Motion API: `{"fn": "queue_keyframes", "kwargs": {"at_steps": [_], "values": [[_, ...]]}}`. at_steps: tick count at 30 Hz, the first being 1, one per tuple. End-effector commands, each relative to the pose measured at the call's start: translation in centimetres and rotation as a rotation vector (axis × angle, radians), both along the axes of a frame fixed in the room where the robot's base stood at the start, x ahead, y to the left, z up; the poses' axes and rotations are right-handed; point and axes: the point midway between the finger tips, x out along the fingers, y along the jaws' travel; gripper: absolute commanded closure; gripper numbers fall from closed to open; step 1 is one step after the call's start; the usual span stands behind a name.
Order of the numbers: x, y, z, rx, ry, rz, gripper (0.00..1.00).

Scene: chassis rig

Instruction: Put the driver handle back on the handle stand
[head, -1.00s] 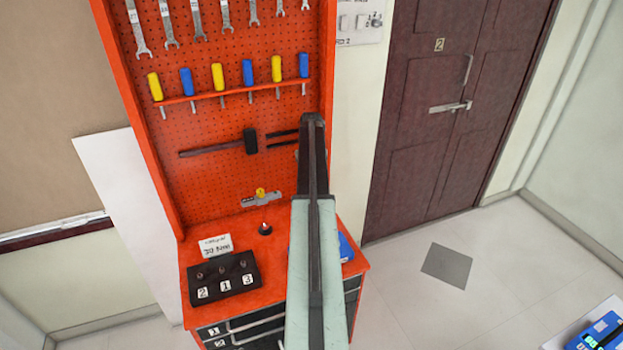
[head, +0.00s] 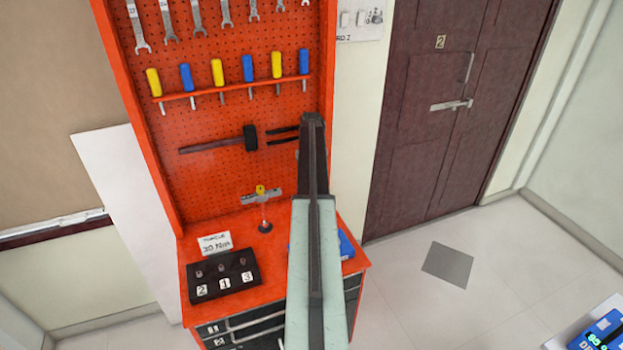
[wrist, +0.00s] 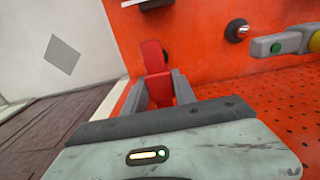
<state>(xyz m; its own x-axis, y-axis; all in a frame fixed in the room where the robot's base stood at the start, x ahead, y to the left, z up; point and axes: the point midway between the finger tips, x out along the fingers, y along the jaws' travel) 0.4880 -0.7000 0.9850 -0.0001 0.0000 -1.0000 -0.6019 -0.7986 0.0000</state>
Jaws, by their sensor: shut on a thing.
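The red driver handle (wrist: 153,57) is between the grey fingers of my gripper (wrist: 159,88) in the wrist view, and the fingers are shut on it. Its lower part is hidden by the fingers. The handle stand (head: 265,226) is a small black round base with a thin upright post on the orange cabinet top. It also shows in the wrist view (wrist: 237,31), to the right of the handle and apart from it. In the head view my arm hides the handle and most of the gripper.
A grey fixture with a yellow knob (head: 262,196) is close behind the stand. A black block with numbered sockets (head: 222,274) and a white sign (head: 214,243) are left of the stand. A blue object (head: 345,245) sits at the right. The orange pegboard (head: 215,180) rises behind.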

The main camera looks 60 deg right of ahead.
Motion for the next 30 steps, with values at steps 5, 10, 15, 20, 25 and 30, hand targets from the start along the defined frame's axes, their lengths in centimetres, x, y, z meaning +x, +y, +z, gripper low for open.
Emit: {"fn": "queue_keyframes", "kwargs": {"at_steps": [5, 10, 15, 20, 25, 30], "values": [[0.0, 0.0, -0.6, 0.000, 0.000, 0.000, 1.00], [0.0, 0.0, -1.0, 0.000, 0.000, 0.000, 1.00], [0.0, 0.0, -1.4, 0.000, 0.000, 0.000, 1.00], [0.0, 0.0, -1.8, 0.000, 0.000, 0.000, 1.00], [0.0, 0.0, -1.9, 0.000, 0.000, 0.000, 0.48], [-0.1, -0.1, -1.9, 0.000, 0.000, -0.001, 0.42]]}}
